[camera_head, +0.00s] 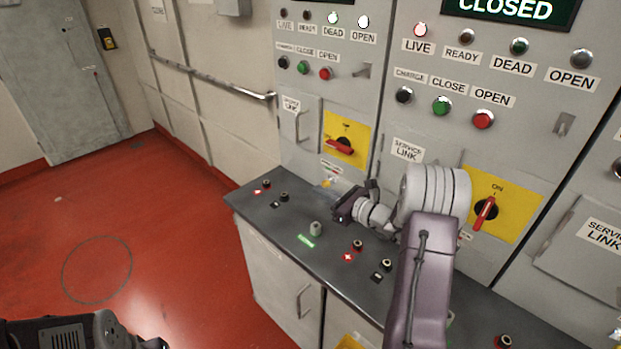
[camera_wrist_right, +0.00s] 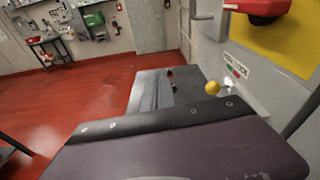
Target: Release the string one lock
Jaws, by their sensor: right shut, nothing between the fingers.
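The string one lock seems to be the small yellow knob below the left panel's switch; it shows in the right wrist view (camera_wrist_right: 212,87), next to a lock label (camera_wrist_right: 236,67) with green and red marks. In the head view a small yellowish thing (camera_head: 326,183) stands there, partly by my gripper. Above it, the left yellow switch plate (camera_head: 355,130) carries a red handle (camera_head: 339,148) lying nearly level. My right gripper (camera_head: 340,210) is shut and empty, low over the bench beside the knob. I cannot tell whether it touches anything. My left gripper is not in view.
The dark bench top (camera_head: 265,213) holds several black terminals and a pale knob (camera_head: 316,228). The middle panel has its own yellow plate (camera_head: 518,215) with an upright red handle (camera_head: 485,212). The left panel's DEAD and OPEN lamps glow. Red floor (camera_head: 180,240) at left is clear.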

